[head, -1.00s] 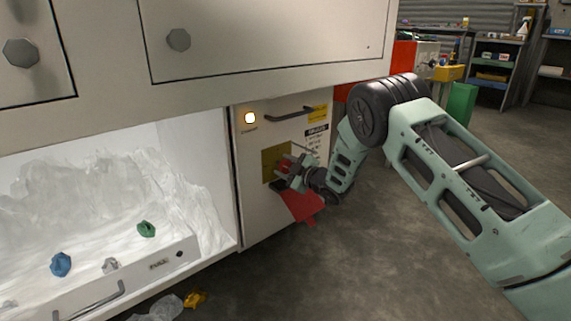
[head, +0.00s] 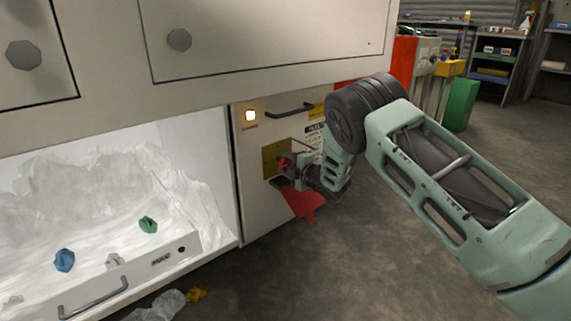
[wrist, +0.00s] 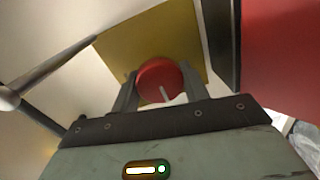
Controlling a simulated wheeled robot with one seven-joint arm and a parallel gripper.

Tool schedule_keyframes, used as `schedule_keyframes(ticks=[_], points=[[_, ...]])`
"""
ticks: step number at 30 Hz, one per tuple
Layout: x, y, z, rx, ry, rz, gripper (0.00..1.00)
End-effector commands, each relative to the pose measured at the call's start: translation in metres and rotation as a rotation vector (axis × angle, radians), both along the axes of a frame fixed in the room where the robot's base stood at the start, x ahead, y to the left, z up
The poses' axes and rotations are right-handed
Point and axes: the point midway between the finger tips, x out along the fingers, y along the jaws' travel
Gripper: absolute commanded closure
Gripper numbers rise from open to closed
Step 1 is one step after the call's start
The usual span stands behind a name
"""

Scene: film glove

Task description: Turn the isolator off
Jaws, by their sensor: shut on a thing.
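The isolator is a round red knob (wrist: 160,80) with a pale mark on its face, mounted on a yellow plate (wrist: 125,50) in the wrist view. My gripper (wrist: 158,88) has one finger on each side of the knob and is shut on it. In the head view, the yellow plate (head: 270,160) sits on the front of a pale cabinet panel (head: 262,205). My gripper (head: 288,166) is at the plate, and only a bit of red shows between its parts. The exact angle of the knob is hard to tell.
A lit lamp (head: 250,115) and a dark handle (head: 290,110) are above the plate. A red piece (head: 300,203) hangs below my gripper. A white-lined open bay (head: 100,180) with several crumpled scraps lies left. Open floor (head: 400,240) is to the right.

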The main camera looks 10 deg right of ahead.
Motion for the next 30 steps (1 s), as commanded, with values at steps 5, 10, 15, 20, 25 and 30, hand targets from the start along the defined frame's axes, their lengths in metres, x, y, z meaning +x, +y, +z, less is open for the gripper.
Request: schedule_keyframes(ticks=[5,10,15,20,25,30], points=[[-0.001,0.002,-0.003,-0.010,0.000,0.004,0.78],[-0.001,0.002,-0.003,-0.010,0.001,0.005,0.78],[-0.001,0.002,-0.003,-0.010,0.001,0.004,0.35],[-0.001,0.001,-0.002,-0.009,0.000,0.002,0.35],[-0.002,-0.001,0.000,-0.008,-0.001,0.001,0.35],[-0.019,-0.010,0.004,-0.009,0.002,0.000,0.35]])
